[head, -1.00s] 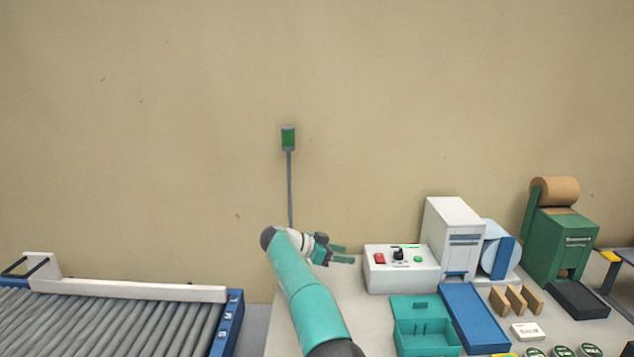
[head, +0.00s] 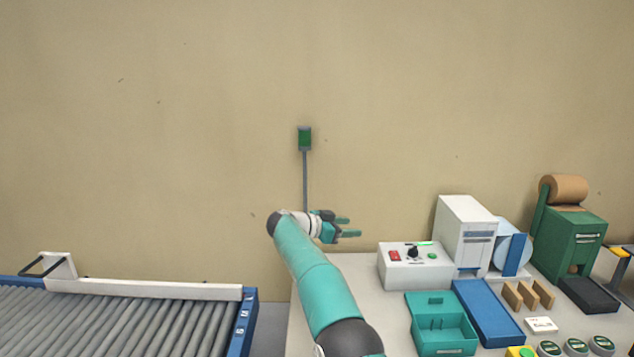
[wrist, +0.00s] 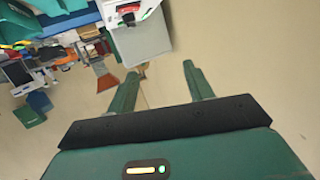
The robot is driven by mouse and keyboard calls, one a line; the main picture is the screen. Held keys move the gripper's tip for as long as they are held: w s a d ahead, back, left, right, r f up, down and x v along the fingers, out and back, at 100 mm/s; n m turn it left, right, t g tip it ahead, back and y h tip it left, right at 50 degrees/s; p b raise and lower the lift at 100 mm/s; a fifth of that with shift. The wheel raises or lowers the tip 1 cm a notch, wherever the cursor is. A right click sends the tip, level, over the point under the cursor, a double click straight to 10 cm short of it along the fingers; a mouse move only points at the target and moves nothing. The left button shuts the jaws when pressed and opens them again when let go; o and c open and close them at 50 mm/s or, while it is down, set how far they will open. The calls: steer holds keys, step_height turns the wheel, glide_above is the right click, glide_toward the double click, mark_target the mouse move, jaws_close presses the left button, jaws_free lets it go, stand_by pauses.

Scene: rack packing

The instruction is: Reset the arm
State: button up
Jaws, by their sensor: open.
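My gripper (head: 347,228) is at the end of my teal arm, left of the white control box and above the back of the table, pointing right. Its two green fingers are apart with nothing between them. In the wrist view my gripper (wrist: 160,82) also shows open and empty, with bare wall or floor beyond the fingers.
A teal open box (head: 440,335) and blue tray (head: 485,310) lie in front. A roller conveyor (head: 130,320) is at left.

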step_height(320, 180, up, 21)
steer(key=n+t+y, duration=0.3)
steer(key=n+t, duration=0.1)
steer(key=t, duration=0.5)
steer(key=s+a+r+n+t+y, duration=0.3)
steer(key=s+r+n+y, duration=0.5)
steer(key=s+y, duration=0.15)
steer(key=s+d+f+g, duration=0.3)
steer(key=s+f, duration=0.6)
steer(key=s, duration=0.6)
steer(key=s+d+f+n+g, duration=0.1)
steer(key=s+d+f+g, duration=0.3)
steer(key=s+f, duration=0.6)
steer(key=s+d+f+g, duration=0.3)
steer(key=s+f+g, duration=0.3)
steer(key=s, duration=1.3)
step_height(320, 180, down, 4)
steer(key=shift+s+d+r+n+y, duration=0.25)
steer(key=shift+s+d+n+y, duration=0.1)
steer(key=shift+y, duration=0.1)
steer(key=shift+a, duration=0.1)
